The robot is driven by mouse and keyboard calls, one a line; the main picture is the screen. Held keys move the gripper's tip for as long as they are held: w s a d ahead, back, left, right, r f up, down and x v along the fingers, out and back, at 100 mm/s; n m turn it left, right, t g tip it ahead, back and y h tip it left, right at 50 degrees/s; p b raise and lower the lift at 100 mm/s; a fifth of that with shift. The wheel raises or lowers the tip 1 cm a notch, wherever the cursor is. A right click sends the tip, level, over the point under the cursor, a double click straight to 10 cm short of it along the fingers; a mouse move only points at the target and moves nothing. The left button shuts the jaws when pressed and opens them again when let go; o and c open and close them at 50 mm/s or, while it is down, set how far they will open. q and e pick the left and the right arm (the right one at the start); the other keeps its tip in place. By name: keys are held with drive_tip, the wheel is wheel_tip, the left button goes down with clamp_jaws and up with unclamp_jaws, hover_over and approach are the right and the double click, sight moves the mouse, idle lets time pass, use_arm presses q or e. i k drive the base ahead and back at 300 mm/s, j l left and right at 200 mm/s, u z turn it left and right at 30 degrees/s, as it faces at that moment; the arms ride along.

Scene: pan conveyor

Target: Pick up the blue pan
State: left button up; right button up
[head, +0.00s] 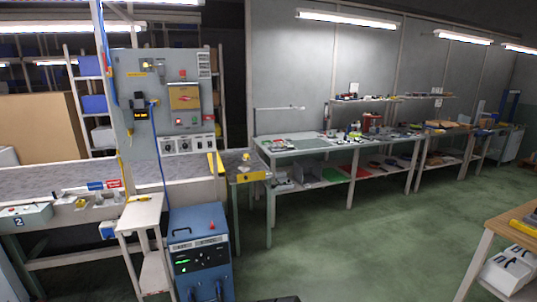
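I cannot make out a blue pan in the head view. Neither of my grippers is in view.
A blue machine cabinet (201,262) and a small white stand (142,214) are in front of the conveyor. A cluttered workbench (310,145) lines the back wall. A wooden-topped table (503,222) is at the right edge. Green floor (365,245) between is clear.

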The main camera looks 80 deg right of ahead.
sight(395, 164)
drive_tip(key=z, duration=3.85)
